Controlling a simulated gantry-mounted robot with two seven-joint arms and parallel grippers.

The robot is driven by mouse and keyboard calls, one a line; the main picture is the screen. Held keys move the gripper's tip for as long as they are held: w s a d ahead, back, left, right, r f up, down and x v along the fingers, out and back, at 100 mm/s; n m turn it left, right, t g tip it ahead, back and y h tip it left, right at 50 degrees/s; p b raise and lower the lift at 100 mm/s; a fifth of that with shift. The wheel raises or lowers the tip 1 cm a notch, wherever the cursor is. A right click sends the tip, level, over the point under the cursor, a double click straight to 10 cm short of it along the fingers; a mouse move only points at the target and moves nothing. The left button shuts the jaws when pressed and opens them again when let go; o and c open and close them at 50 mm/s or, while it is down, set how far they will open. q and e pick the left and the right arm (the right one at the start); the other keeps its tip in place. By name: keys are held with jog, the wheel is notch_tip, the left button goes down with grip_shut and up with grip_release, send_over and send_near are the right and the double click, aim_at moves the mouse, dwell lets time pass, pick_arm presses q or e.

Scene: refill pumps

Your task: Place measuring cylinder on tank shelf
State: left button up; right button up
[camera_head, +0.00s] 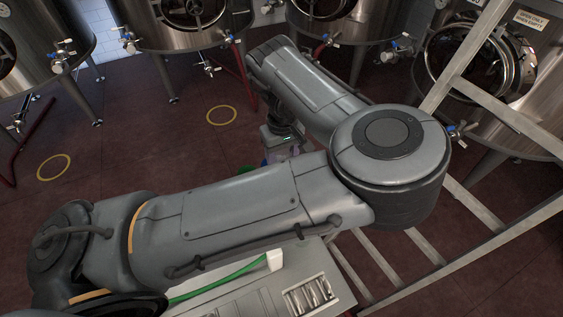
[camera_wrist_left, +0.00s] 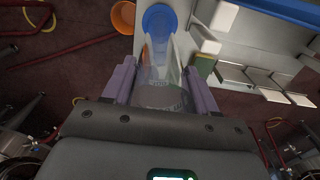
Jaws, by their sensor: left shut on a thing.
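In the left wrist view, a clear measuring cylinder (camera_wrist_left: 162,82) with a round blue end (camera_wrist_left: 160,20) sits between the two purple fingers of my left gripper (camera_wrist_left: 161,75). The gripper is shut on it, and the blue end points away from the wrist. In the head view, my left arm crosses the picture and hides most of the gripper and cylinder. I cannot pick out the tank shelf for certain in either view. My right gripper does not show.
Several steel tanks (camera_head: 185,28) stand along the back. A metal ladder frame (camera_head: 505,112) is at the right. A white cart (camera_head: 225,297) is below my arm. An orange bucket (camera_wrist_left: 123,17) shows in the wrist view. Red floor at left is mostly clear.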

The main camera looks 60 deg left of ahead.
pick_arm(q)
jog(key=shift+f, duration=1.3)
jog(key=shift+f, duration=0.2)
jog(key=o, duration=1.4)
jog(key=shift+r, duration=0.15)
jog(key=shift+r+p, duration=0.85)
jog(key=shift+r, duration=5.25)
